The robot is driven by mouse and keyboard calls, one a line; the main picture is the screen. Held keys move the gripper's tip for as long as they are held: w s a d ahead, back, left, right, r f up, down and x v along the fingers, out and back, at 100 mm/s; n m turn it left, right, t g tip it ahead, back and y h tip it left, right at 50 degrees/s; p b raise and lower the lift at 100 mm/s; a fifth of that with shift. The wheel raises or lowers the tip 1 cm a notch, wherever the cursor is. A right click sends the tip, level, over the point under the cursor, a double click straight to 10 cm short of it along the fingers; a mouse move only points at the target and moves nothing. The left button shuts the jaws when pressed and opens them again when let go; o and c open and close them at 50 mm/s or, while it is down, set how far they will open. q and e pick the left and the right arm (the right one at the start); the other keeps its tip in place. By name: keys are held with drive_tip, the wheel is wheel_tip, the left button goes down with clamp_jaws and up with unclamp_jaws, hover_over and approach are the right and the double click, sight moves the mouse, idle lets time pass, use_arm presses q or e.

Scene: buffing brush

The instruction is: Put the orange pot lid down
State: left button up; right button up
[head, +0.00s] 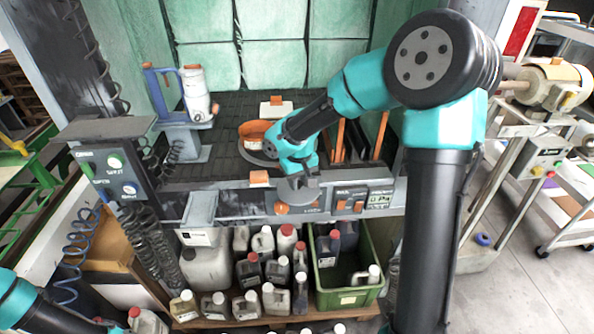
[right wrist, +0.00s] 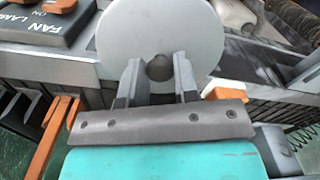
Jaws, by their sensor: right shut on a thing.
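My right gripper (head: 300,182) is shut on the dark knob of a round grey lid (head: 290,194). In the head view the lid hangs over the front edge of the bench, below my wrist. In the right wrist view the lid (right wrist: 158,28) shows as a pale grey disc, with its knob between the fingertips of the gripper (right wrist: 158,72). The orange pot (head: 256,130) stands open on the bench behind my right arm, which hides part of it. Of my left arm, only a link shows at the bottom left; its gripper is out of view.
A blue and white device (head: 197,95) stands on the bench at the left. A control box (head: 117,170) is left of the bench. An orange-topped block (head: 276,107) is behind the pot. Bottles and a green crate (head: 350,296) sit below the front panel.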

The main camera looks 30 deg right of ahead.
drive_tip(key=shift+w+d, duration=0.35)
drive_tip(key=shift+w, duration=0.4)
drive_tip(key=shift+w+d, duration=0.35)
drive_tip(key=shift+w, duration=0.35)
drive_tip(key=shift+w+d, duration=0.15)
drive_tip(key=shift+w, duration=0.15)
drive_tip(key=w, duration=0.1)
drive_tip(key=w+d, duration=0.1)
drive_tip(key=shift+w+d, duration=0.1)
drive_tip(key=shift+w, duration=0.2)
drive_tip(key=shift+s+f, duration=0.1)
drive_tip(key=shift+f, duration=0.65)
drive_tip(key=shift+f, duration=0.15)
drive_tip(key=o, duration=0.9)
